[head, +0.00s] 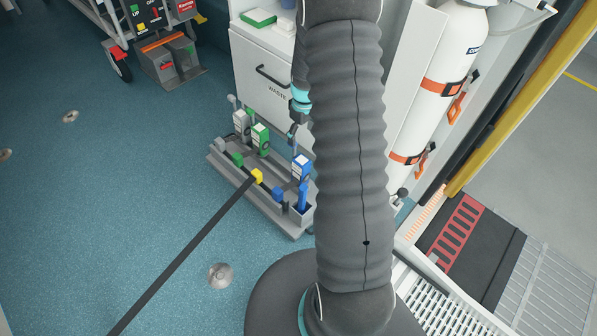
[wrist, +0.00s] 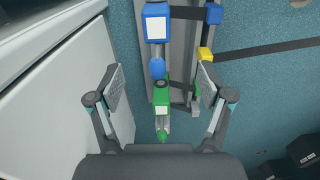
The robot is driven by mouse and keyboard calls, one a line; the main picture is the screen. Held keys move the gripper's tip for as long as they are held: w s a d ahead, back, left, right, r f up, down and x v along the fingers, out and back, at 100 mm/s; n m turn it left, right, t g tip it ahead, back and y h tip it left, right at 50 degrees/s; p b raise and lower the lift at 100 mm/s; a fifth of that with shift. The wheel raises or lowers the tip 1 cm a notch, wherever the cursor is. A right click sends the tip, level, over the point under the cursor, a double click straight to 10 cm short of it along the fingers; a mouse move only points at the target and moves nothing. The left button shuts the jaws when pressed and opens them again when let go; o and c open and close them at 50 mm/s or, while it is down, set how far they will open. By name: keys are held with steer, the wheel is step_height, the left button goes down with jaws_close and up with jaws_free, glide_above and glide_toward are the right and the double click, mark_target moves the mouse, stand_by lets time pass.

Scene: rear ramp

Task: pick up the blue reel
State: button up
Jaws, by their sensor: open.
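The blue reel (head: 302,167) has a white label and stands at the near right end of a grey rack (head: 222,168) on the floor, partly beside my arm. In the wrist view the blue reel (wrist: 156,23) is at the top, beyond my fingertips. My gripper (wrist: 161,86) is open and empty. The green reel (wrist: 161,93) shows between its fingers, apparently below them; in the head view the green reel (head: 260,138) stands mid-rack. My arm hides most of the gripper in the head view.
A grey reel (head: 241,122) stands at the rack's far end. A black strap (head: 190,247) runs from a yellow buckle (head: 257,176) across the floor. A white waste cabinet (head: 262,75) rises close behind the rack. Blue floor at left is mostly clear.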

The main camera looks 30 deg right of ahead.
mark_target(302, 159)
steer(key=f, duration=0.9)
steer(key=shift+d+f, duration=0.2)
steer(key=shift+f, duration=0.1)
steer(key=shift+d+f, duration=0.2)
steer(key=shift+f, duration=2.35)
jaws_close()
